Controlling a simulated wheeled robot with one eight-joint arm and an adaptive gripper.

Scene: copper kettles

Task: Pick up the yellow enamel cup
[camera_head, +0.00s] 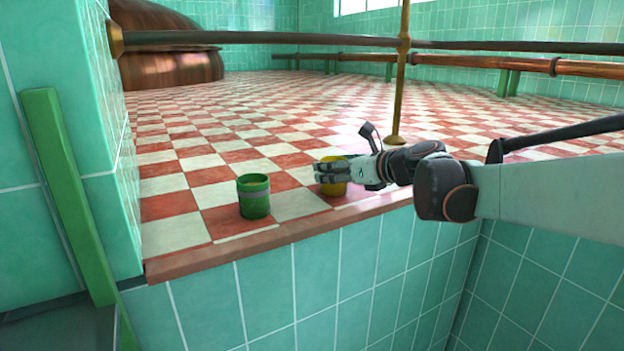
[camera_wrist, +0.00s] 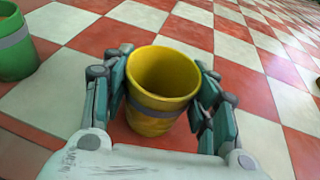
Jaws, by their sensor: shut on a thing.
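The yellow enamel cup (camera_wrist: 162,82) stands upright on the checkered tiles in the wrist view, with its open mouth facing up. My gripper (camera_wrist: 163,88) has its fingers on both sides of the cup and is shut on it. In the head view my gripper (camera_head: 330,172) reaches in from the right, and its fingers cover much of the yellow cup (camera_head: 335,189). The cup is near the front edge of the tiled ledge. The pictures do not clearly show any gap under the cup.
A green cup with a grey band (camera_head: 254,196) stands to the left on the same ledge (camera_head: 180,232); it also shows in the wrist view (camera_wrist: 14,45). A brass post (camera_head: 403,80) and copper pipes (camera_head: 480,58) stand behind. A green tiled wall (camera_head: 130,190) bounds the left.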

